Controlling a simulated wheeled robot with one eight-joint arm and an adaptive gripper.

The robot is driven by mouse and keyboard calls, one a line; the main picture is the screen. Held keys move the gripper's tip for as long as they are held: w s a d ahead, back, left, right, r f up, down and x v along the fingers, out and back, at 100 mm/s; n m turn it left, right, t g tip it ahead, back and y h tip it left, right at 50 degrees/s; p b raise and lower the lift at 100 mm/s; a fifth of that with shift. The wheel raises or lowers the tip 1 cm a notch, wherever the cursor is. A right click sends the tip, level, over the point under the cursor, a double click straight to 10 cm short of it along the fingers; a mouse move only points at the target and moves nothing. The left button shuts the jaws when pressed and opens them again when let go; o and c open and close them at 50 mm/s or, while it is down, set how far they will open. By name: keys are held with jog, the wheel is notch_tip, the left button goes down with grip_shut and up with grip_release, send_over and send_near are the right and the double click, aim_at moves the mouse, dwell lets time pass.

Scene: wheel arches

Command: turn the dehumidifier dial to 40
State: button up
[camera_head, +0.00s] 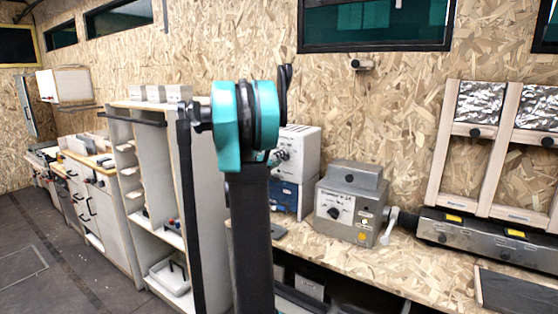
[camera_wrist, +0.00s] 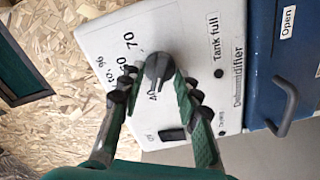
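The dehumidifier is a white box (camera_head: 305,147) on a blue lower part (camera_head: 285,194), partly hidden behind my arm in the head view. In the wrist view its white front (camera_wrist: 205,30) appears turned sideways, with a dark grey dial (camera_wrist: 158,68) and printed numbers including 40, 50 and 70. The 40 is beside the dial's lower end in the picture; I cannot read the pointer's exact setting. My gripper (camera_wrist: 158,78) is open, one finger on each side of the dial. Firm contact is not visible. The fingers are not clear in the head view.
Below the dial in the wrist view is a black switch (camera_wrist: 172,134). The blue part has a grey handle (camera_wrist: 287,105). A grey device (camera_head: 345,205) stands right of the dehumidifier on the chipboard bench (camera_head: 330,255). White shelving (camera_head: 150,180) stands at the left.

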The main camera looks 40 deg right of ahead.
jog(key=v, duration=1.2)
